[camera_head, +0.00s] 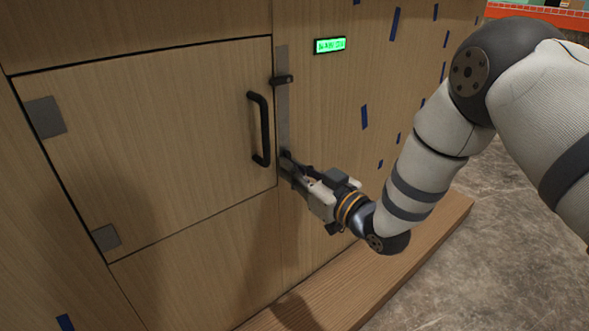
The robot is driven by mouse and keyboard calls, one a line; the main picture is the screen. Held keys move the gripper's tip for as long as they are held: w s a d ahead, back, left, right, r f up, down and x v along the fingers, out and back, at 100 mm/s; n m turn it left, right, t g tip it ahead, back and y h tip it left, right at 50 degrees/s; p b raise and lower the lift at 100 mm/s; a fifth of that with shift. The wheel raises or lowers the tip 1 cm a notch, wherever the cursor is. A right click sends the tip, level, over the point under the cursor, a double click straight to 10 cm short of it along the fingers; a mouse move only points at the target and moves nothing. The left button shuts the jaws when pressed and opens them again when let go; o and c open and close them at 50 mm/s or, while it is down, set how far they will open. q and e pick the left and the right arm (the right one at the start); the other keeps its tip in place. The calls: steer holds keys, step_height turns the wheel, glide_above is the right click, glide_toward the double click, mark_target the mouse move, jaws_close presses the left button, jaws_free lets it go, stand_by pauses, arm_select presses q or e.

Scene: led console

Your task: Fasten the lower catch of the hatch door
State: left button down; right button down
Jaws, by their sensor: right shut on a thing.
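The wooden hatch door (165,130) sits flush in the panel, with a black bar handle (262,128) near its right edge. A grey metal strip (282,105) runs down the door's right edge. The upper catch (282,80) is a dark piece lying across that strip. My right gripper (287,163) is at the strip's lower end, right of the handle's foot. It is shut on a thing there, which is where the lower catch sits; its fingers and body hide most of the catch. My left gripper does not show.
Two grey hinge plates (45,117) mark the door's left edge. A small green display (330,45) is up and right of the door. A wooden ledge (375,270) runs along the panel's foot, with bare concrete floor (480,260) beyond. Blue tape marks dot the panel.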

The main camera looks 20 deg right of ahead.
arm_select(q)
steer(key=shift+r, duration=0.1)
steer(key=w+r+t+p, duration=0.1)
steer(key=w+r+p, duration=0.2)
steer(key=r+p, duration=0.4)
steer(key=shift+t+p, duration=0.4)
steer(key=shift+p, duration=0.65)
arm_select(e)
steer(key=shift+n, duration=8.9)
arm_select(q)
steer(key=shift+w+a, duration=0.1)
arm_select(e)
steer(key=shift+d, duration=0.1)
steer(key=c, duration=1.7)
jaws_free()
steer(key=shift+o, duration=0.2)
steer(key=shift+s, duration=0.1)
